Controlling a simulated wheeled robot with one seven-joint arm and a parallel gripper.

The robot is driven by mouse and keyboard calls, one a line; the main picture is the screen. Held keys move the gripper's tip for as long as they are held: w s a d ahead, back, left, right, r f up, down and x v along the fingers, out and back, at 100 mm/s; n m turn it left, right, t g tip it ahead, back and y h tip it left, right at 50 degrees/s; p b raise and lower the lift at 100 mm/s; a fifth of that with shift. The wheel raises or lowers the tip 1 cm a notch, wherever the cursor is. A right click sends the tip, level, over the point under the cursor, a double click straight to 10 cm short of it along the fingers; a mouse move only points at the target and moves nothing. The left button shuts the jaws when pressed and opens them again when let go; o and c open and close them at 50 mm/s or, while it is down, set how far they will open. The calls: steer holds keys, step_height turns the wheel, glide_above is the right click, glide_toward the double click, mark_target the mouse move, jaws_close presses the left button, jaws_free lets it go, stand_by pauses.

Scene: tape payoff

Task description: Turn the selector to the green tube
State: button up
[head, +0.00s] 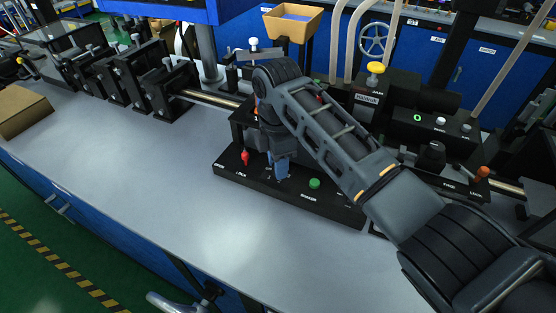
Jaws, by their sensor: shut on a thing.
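A black control panel (335,210) lies on the bench below my arm. It carries a small red lever or knob (245,157) on its left and a round green button (314,183) right of its middle. My gripper (281,170) points down at the panel between the red part and the green button. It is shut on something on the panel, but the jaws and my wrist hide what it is. A blue piece shows at the fingertips; I cannot tell whether it belongs to the gripper or the panel. I cannot make out the selector or a green tube.
Black clamp-like stands (165,92) and a metal rod lie behind left. Pale hoses rise there. The front left bench top (130,165) is clear.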

steer(key=shift+n, duration=1)
steer(key=o, duration=1)
steer(key=shift+o, duration=0.2)
steer(key=shift+r+b, duration=0.5)
steer(key=shift+r, duration=3.4)
steer(key=shift+s, duration=0.1)
